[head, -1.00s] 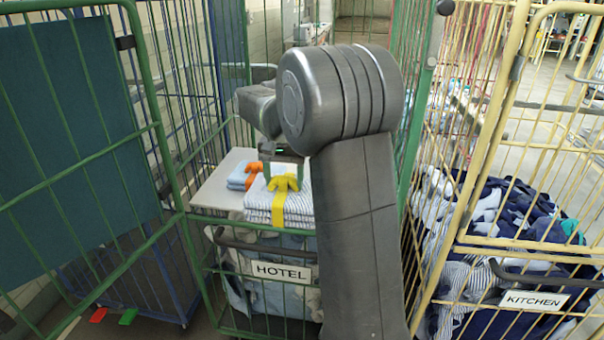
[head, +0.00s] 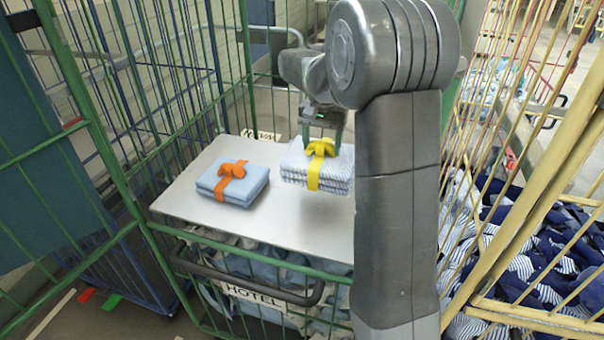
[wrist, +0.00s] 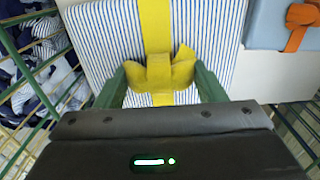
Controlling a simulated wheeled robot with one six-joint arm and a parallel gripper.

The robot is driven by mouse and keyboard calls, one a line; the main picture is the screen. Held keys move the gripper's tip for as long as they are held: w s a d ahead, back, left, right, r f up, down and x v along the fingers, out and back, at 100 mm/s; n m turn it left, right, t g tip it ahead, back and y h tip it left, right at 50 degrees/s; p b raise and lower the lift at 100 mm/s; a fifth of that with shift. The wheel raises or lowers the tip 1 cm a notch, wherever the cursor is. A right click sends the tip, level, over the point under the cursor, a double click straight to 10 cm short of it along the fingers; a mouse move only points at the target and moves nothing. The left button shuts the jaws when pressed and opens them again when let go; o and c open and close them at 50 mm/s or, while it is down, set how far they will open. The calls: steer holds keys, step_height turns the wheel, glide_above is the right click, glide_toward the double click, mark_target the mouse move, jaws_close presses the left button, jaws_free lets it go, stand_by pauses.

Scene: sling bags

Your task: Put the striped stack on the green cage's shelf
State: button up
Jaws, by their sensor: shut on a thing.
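The striped stack (head: 318,167) is blue-and-white folded cloth tied with a yellow strap and bow. My gripper (head: 322,140) is shut on its yellow bow from above. In the wrist view the green fingers (wrist: 160,84) stand on either side of the bow, with the striped stack (wrist: 95,45) beneath them. The green cage's shelf (head: 205,202) is a pale board above the HOTEL sign. The stack is over the shelf's right part; whether it touches the board I cannot tell. My arm hides the shelf's right edge.
A plain blue stack (head: 233,183) with an orange bow lies on the shelf, left of the striped one. Green cage bars (head: 120,215) stand at the left and front. A yellow cage (head: 530,200) with dark laundry stands at right.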

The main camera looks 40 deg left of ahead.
step_height(320, 180, down, 8)
steer(key=shift+s+f+p, duration=0.1)
steer(key=shift+f+p, duration=0.05)
steer(key=shift+p, duration=0.35)
steer(key=o, duration=1.6)
steer(key=shift+f, duration=0.15)
step_height(320, 180, up, 12)
steer(key=shift+r+b, duration=0.15)
steer(key=shift+b, duration=0.4)
